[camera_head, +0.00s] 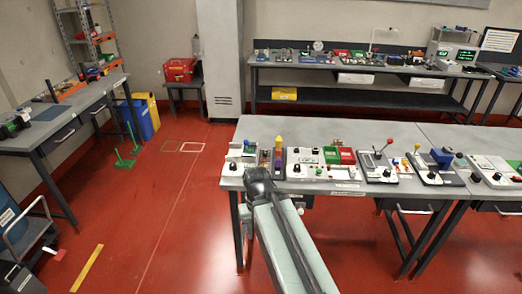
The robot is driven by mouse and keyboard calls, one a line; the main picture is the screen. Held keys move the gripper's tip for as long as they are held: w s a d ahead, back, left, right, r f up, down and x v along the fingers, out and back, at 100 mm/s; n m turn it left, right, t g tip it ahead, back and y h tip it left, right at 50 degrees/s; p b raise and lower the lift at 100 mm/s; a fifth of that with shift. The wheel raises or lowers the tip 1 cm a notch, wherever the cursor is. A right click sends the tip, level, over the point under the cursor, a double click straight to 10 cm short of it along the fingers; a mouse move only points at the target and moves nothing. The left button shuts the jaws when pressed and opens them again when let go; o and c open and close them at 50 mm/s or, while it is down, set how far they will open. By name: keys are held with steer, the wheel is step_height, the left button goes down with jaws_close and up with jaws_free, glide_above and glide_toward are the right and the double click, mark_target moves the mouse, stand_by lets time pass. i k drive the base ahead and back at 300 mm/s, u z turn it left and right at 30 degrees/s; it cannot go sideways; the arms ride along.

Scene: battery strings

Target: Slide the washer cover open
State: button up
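My arm reaches up from the bottom of the picture to the near edge of the grey workbench (390,133). My gripper (257,173) is dark and seen from behind, in front of the bench's left end. Whether its fingers are open or shut does not show. I cannot pick out the washer cover for certain. Small devices stand in a row on the bench. Near my gripper are a white unit (240,156) and a dark panel with a yellow upright part (279,150). The gripper may hide part of what lies behind it.
A back bench (300,66) carries more equipment. A side bench (60,127) is at left. Red floor is open left of my arm, with a yellow strip (87,267) on it.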

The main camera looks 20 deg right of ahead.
mark_target(247, 142)
steer(key=z, duration=0.1)
steer(key=i, duration=1)
steer(key=u, duration=0.35)
steer(key=k, duration=1.25)
steer(key=u, duration=1)
steer(key=i, duration=1.55)
steer(key=z, duration=0.15)
